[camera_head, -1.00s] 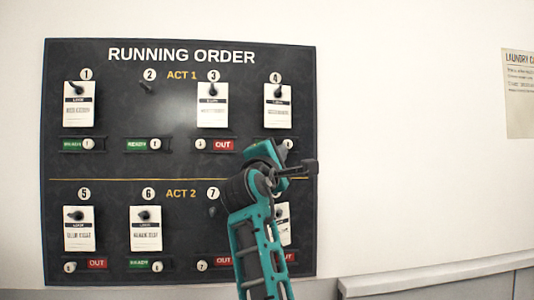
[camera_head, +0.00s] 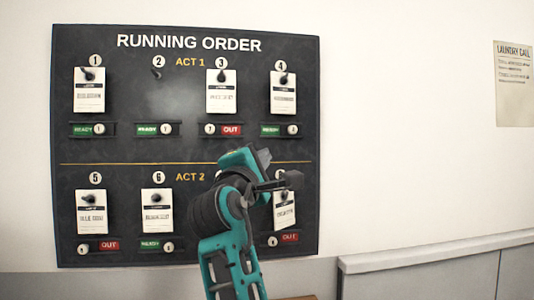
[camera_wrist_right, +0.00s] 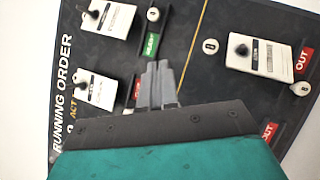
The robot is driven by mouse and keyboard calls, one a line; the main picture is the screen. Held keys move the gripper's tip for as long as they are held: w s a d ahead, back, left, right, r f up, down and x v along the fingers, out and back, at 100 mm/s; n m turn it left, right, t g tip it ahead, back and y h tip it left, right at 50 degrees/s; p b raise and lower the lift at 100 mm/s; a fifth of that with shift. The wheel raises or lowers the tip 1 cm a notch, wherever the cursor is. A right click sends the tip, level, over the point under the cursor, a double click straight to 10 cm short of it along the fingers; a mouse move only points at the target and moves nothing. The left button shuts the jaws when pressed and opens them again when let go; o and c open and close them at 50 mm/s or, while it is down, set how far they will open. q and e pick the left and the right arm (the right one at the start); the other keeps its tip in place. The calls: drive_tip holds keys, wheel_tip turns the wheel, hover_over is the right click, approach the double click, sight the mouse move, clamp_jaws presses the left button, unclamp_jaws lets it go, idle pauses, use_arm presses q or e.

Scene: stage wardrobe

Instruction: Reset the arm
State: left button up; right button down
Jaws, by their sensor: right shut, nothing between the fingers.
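My right arm rises in front of the dark running order board (camera_head: 130,110) in the head view. Its gripper (camera_head: 293,180) is shut and empty, in front of the lower right of the board and partly over the eighth card (camera_head: 284,216). In the right wrist view the closed grey fingers (camera_wrist_right: 158,85) point toward the board, with nothing between them. The arm hides the seventh place on the board. My left gripper is not in view.
White cards hang at places 1 (camera_head: 89,97), 3 (camera_head: 222,97), 4 (camera_head: 283,97), 5 and 6; peg 2 (camera_head: 157,74) is bare. Sliders show READY or OUT. A notice (camera_head: 513,85) hangs right. A ledge (camera_head: 440,250) runs along the lower right.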

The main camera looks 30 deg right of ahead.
drive_tip(key=shift+v, duration=0.95)
drive_tip(key=s+d+f+m+g+y, duration=0.1)
drive_tip(key=s+f+m+g+y, duration=0.2)
drive_tip(key=f, duration=1.3)
drive_tip(key=s+d+f+m+g+y, duration=0.1)
drive_tip(key=s+f+m+y, duration=0.3)
drive_tip(key=f, duration=1.3)
drive_tip(key=s+a+f+m+g+y, duration=0.2)
drive_tip(key=s+a+f+g+y, duration=0.15)
drive_tip(key=s+f, duration=0.75)
drive_tip(key=s+a+f+m+g+y, duration=0.2)
drive_tip(key=s+f+g+y, duration=0.4)
drive_tip(key=s, duration=0.9)
drive_tip(key=w+a+f+t+p, duration=0.2)
drive_tip(key=w+a+f+t, duration=0.1)
drive_tip(key=w+f+t, duration=0.4)
drive_tip(key=shift+w+a+f+t+p, duration=0.2)
drive_tip(key=shift+w+f+t+p, duration=0.15)
drive_tip(key=shift+t, duration=0.4)
